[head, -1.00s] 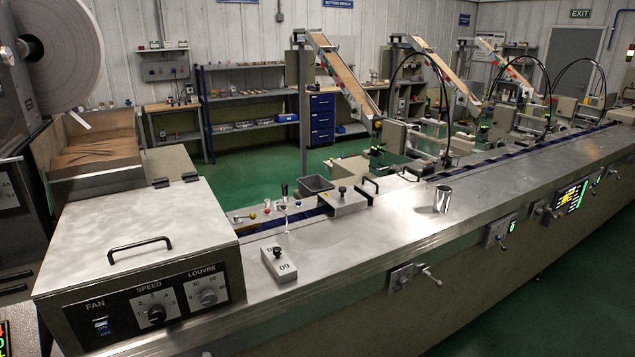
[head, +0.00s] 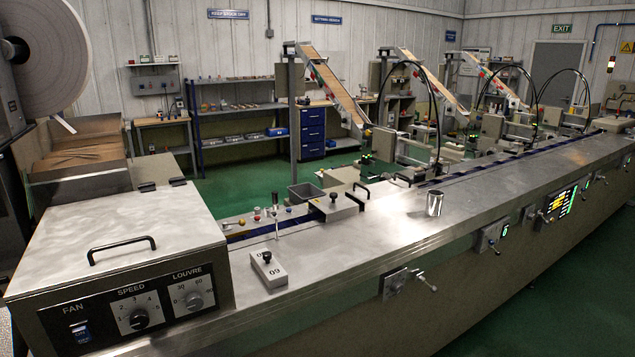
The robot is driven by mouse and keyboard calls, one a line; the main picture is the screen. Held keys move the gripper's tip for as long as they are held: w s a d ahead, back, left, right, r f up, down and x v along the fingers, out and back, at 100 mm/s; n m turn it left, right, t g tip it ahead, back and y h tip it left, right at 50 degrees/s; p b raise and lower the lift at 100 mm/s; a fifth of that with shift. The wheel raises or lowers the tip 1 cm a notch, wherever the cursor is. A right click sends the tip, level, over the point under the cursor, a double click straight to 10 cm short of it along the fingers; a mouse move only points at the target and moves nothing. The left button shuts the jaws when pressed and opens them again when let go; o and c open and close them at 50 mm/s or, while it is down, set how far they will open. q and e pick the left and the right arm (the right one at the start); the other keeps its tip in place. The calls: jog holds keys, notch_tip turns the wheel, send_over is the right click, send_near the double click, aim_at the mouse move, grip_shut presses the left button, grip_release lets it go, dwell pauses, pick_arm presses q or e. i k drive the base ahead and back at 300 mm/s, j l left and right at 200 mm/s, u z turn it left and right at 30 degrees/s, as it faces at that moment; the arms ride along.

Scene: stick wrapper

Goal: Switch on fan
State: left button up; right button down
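The fan box (head: 120,240) is a metal housing with a black handle on its lid, at the front left of the long machine. Its black front panel (head: 105,326) carries the FAN label. Under that label is a small blue-lit rocker switch (head: 81,333); its position is too small to tell. To the right of it are the SPEED knob (head: 139,318) and the LOUVRE knob (head: 194,300). Neither of my grippers shows in the head view.
The long steel bench top (head: 350,240) runs to the back right. On it are a small box with a black knob (head: 268,268) and a metal cup (head: 434,204). A crank handle (head: 408,284) sticks out of the front face. Green floor is clear at the lower right.

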aim_at(82, 335)
jog(key=u, duration=1.35)
